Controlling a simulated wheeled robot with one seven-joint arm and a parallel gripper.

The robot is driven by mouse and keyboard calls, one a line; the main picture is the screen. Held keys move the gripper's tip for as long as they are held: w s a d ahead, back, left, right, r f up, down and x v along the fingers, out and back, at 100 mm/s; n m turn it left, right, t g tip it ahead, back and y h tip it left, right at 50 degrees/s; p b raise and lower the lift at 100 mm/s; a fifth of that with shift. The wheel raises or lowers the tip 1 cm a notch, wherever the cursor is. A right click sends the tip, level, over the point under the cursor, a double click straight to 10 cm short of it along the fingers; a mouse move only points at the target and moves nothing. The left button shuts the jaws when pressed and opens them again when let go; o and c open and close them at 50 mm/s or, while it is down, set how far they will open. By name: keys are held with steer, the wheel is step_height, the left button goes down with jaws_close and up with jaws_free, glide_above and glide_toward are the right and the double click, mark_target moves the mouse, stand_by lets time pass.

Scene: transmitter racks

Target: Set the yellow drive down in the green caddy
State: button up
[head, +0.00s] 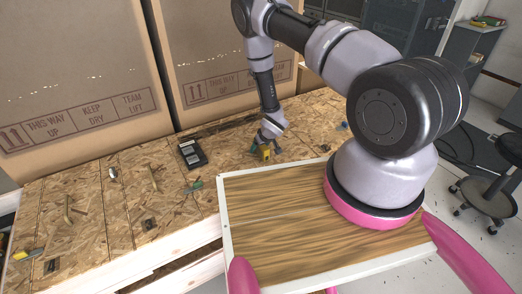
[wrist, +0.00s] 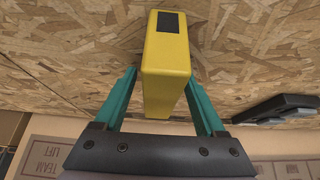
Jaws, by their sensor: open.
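The yellow drive (wrist: 166,60) is a yellow block with a black patch on its top face. It stands between the two teal fingers of my gripper (wrist: 160,78), which is open around it. I cannot tell whether either finger touches it. In the head view my gripper (head: 264,148) is low over the wooden bench, with a small part of the yellow drive (head: 266,154) showing. I cannot make out a green caddy for certain; a small green item lies on the grey cabinet at the far top right.
A black device (head: 192,153) lies on the chipboard bench (head: 110,215) left of my gripper. A green-handled tool (head: 194,187) and several small parts lie scattered nearby. Large cardboard boxes (head: 75,70) stand along the back. A stool (head: 490,195) stands at the right.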

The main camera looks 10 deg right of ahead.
steer(key=shift+f, duration=0.25)
jaws_close()
stand_by(0.3)
